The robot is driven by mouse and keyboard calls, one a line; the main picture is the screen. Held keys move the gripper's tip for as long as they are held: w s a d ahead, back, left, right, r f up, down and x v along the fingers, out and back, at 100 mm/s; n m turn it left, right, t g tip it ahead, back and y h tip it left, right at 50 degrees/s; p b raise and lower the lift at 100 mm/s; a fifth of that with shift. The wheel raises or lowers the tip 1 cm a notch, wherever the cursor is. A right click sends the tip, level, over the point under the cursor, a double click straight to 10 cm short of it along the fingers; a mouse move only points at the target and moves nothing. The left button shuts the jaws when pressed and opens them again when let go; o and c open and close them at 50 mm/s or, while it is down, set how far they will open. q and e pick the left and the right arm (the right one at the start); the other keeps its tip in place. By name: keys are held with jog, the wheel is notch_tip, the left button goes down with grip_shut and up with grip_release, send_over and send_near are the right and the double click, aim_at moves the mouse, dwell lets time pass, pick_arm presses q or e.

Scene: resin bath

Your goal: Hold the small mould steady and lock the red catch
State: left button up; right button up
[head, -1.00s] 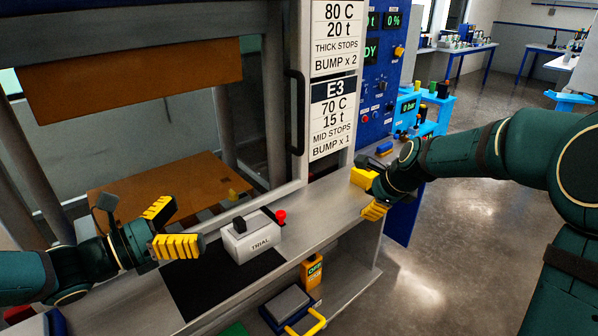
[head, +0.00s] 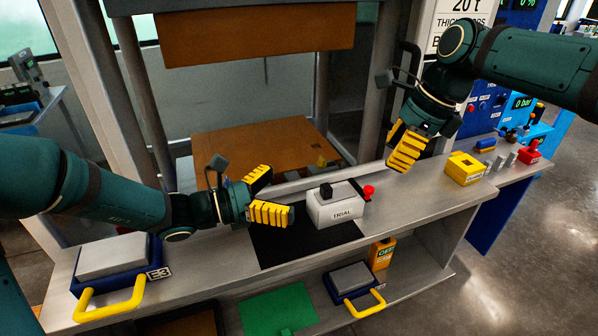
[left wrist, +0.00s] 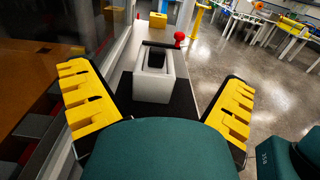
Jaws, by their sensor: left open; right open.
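The red catch (head: 368,191) is a round red knob on a dark bar at the mould's right end. In the left wrist view the mould (left wrist: 154,88) stands ahead between the fingers, with the red knob (left wrist: 179,37) beyond it. My left gripper (head: 268,196) is open and empty, just left of the mould, apart from it. My right gripper (head: 402,152) is open and empty, above and right of the catch.
A press with a brown lower platen (head: 255,140) stands behind the mould. A yellow box (head: 465,168) lies on the bench to the right. A blue tray marked E3 (head: 112,262) with a yellow handle sits at the left. A lower shelf holds another handled tray (head: 352,281).

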aim_at(312, 200)
pick_arm(q)
notch_tip(312, 200, down, 5)
jog(key=shift+d+r, duration=0.1)
jog(key=x, duration=0.5)
jog(key=shift+w+d+r, duration=0.15)
jog(key=shift+w+d, duration=0.05)
jog(key=shift+d, duration=0.1)
jog(key=shift+x, duration=0.8)
jog(key=c, duration=1.3)
